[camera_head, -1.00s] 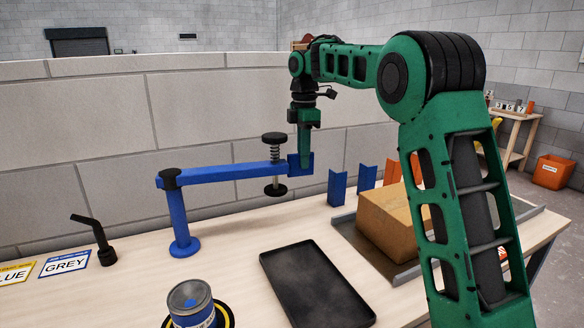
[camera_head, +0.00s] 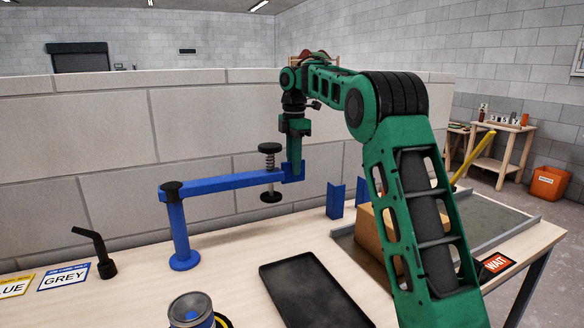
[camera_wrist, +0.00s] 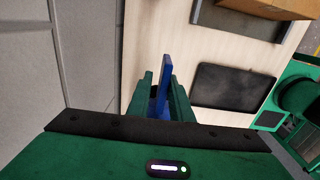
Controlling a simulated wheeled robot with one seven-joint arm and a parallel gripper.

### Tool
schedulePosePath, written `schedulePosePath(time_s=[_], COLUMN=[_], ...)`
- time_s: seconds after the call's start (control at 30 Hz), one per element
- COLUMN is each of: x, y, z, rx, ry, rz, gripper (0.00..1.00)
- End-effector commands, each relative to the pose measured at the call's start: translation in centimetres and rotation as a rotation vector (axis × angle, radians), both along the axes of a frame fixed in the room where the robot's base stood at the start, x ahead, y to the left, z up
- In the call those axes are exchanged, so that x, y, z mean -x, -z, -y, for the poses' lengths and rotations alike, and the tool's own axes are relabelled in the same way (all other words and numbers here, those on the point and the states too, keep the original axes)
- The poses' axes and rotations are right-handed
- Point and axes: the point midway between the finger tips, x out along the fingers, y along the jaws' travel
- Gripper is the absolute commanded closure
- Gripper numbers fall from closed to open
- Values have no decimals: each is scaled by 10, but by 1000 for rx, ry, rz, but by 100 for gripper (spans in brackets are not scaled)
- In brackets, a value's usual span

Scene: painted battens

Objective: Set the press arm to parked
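The press arm (camera_head: 225,183) is a blue bar reaching right from a black pivot on a blue post (camera_head: 179,232), roughly level above the bench. A black-knobbed spring plunger (camera_head: 270,170) passes through it near its far end. An upright blue tab stands at that end. My gripper (camera_head: 294,168) reaches down onto this tab. In the wrist view, my gripper's green fingers (camera_wrist: 161,102) stand on both sides of the blue tab (camera_wrist: 166,75) and look closed on it. The exact contact is partly hidden. No mark reading parked is visible.
A black tray (camera_head: 315,295) lies on the bench in front of the press arm. Blue brackets (camera_head: 335,200) and a cardboard box (camera_head: 372,238) are to the right. A block wall stands behind.

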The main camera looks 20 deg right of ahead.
Motion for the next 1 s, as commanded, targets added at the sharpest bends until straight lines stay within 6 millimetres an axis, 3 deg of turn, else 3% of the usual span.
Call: schedulePosePath(time_s=[0.47,1.0], x=[0,-3], y=[-9,-92], z=[3,1], rx=[0,0], ry=[4,0], rz=[2,5], gripper=[72,72])
